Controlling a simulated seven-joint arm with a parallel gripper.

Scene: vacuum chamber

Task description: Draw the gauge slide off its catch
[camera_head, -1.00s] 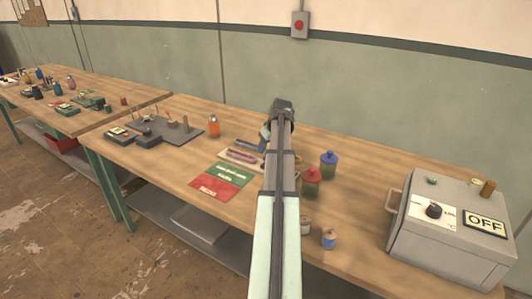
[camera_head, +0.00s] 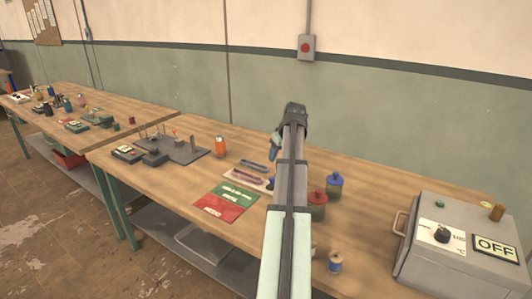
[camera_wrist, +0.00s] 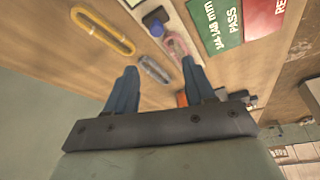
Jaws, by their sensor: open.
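My gripper (camera_head: 276,146) is above the far side of the bench, pointing down; its fingers are partly hidden by my arm in the head view. In the wrist view, its two blue fingers (camera_wrist: 159,72) stand apart with nothing between them. Beyond the fingers are a yellow loop (camera_wrist: 108,23), a grey loop (camera_wrist: 153,69) and a pink loop (camera_wrist: 178,45) beside a dark blue knob (camera_wrist: 155,20). The pink piece lies on a pale board (camera_head: 247,179) in the head view. I cannot tell which part is the gauge slide or its catch.
Green (camera_head: 228,194) and red (camera_head: 222,208) cards lie in front of the board. An orange bottle (camera_head: 220,147) and dark fixture plate (camera_head: 187,149) stand to the left. Red (camera_head: 317,204) and blue (camera_head: 335,187) jars and a grey box marked OFF (camera_head: 450,245) stand right.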

